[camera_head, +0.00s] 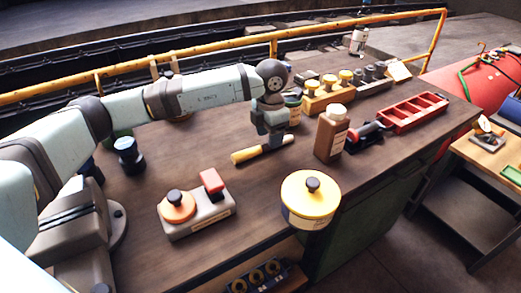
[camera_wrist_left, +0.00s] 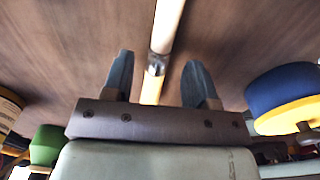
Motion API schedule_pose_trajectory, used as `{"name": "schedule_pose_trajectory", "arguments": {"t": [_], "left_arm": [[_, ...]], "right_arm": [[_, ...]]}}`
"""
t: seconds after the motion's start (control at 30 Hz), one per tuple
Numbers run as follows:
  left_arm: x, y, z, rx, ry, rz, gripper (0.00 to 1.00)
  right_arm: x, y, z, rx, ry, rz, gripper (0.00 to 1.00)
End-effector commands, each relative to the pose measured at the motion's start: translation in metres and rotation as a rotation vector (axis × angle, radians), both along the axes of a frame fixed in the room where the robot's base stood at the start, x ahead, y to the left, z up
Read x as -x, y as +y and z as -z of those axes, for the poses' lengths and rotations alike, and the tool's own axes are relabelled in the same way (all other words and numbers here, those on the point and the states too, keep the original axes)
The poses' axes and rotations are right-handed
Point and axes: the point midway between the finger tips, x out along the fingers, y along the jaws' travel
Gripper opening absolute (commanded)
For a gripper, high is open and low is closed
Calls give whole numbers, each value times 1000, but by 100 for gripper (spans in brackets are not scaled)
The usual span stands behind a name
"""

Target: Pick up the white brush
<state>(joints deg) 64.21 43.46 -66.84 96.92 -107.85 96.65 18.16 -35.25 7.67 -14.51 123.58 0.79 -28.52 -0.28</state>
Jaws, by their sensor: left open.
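The brush (camera_head: 247,155) lies on the dark wooden bench; its left part is yellow and its right part is pale. In the left wrist view, its white length (camera_wrist_left: 168,22), a dark band and a yellow length run between my fingers. My left gripper (camera_head: 272,138) points down over the brush. In the wrist view, the left gripper (camera_wrist_left: 158,62) has its two blue fingers spread apart, one on each side of the brush, not closed on it. Part of the brush is hidden behind the gripper in the head view. My right gripper is not in view.
A brown bottle (camera_head: 331,136) stands right of the brush. A yellow-lidded pot (camera_head: 309,208) and a grey block with red and orange knobs (camera_head: 203,215) stand nearer. A red tray (camera_head: 425,110) is farther right. A yellow rail (camera_head: 205,49) runs behind the bench.

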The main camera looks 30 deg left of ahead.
Motion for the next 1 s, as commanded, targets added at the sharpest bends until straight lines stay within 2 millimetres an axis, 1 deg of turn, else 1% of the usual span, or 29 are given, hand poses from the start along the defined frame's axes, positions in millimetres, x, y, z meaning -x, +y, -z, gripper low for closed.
{"name": "schedule_pose_trajectory", "arguments": {"t": [0.03,0.1,0.17,0.23,0.4,0.47,0.5,0.57,0.6,0.63,1.0], "left_arm": [[1,-1,10,-1,4,0,53],[1,-1,21,0,4,0,53],[1,0,27,-1,3,0,53],[0,0,30,-1,2,0,53],[0,0,29,-1,1,0,53],[0,0,29,-1,1,0,39],[0,0,29,-1,1,0,30],[0,0,29,-1,1,0,16],[0,0,29,-1,1,0,7],[0,0,29,-1,1,0,0],[0,0,30,-1,2,0,0]], "right_arm": [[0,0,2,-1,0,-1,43],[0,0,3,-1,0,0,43],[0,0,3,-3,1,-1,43],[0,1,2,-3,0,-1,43],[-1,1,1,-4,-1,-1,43],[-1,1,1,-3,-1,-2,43],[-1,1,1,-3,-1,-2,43],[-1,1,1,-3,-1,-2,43],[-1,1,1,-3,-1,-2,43],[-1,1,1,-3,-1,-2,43],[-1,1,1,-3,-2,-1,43]]}}
